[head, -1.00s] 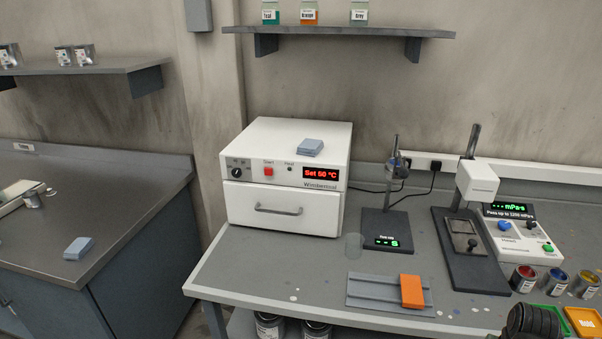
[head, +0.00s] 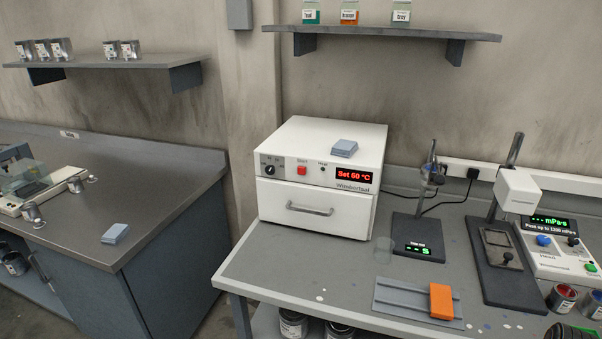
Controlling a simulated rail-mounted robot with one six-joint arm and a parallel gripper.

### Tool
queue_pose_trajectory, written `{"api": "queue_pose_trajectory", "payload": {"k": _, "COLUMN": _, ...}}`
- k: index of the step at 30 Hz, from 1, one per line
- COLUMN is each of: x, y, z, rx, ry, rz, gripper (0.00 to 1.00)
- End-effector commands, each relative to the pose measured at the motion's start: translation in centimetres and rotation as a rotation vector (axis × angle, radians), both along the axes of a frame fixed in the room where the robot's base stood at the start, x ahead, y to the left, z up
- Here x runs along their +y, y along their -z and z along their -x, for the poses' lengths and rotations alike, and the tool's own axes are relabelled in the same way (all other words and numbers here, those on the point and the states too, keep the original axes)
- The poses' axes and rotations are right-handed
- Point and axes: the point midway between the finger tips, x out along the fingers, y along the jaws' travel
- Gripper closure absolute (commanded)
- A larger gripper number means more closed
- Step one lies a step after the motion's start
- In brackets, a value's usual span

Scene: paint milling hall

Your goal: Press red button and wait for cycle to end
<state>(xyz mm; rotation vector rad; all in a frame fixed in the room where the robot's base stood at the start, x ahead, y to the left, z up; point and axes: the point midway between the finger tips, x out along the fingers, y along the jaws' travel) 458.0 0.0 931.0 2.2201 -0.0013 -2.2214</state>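The red button (head: 302,170) sits on the front panel of a white oven-like unit (head: 310,212), between a black dial (head: 269,170) and a small dark indicator marked Heat. A small label is above the button. The unit's red display (head: 356,176) reads Set 50 °C. Its drawer-like front with a grey handle (head: 310,209) is shut. Nothing covers the button. My gripper is not in view, so its state and its distance from the button do not show.
A dark ribbed object (head: 570,333) shows at bottom right. Clear floor separates the left counter.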

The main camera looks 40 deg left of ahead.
Motion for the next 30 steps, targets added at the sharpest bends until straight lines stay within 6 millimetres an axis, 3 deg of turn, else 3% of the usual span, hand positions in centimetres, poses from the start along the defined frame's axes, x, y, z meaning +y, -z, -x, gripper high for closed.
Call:
{"api": "queue_pose_trajectory", "payload": {"k": 2, "x": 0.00, "y": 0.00, "z": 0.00, "rx": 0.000, "ry": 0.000, "rz": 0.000, "gripper": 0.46}}
{"api": "queue_pose_trajectory", "payload": {"k": 12, "x": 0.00, "y": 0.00, "z": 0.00, "rx": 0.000, "ry": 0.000, "rz": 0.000, "gripper": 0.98}}
{"api": "queue_pose_trajectory", "payload": {"k": 30, "x": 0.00, "y": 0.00, "z": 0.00, "rx": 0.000, "ry": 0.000, "rz": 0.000, "gripper": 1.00}}
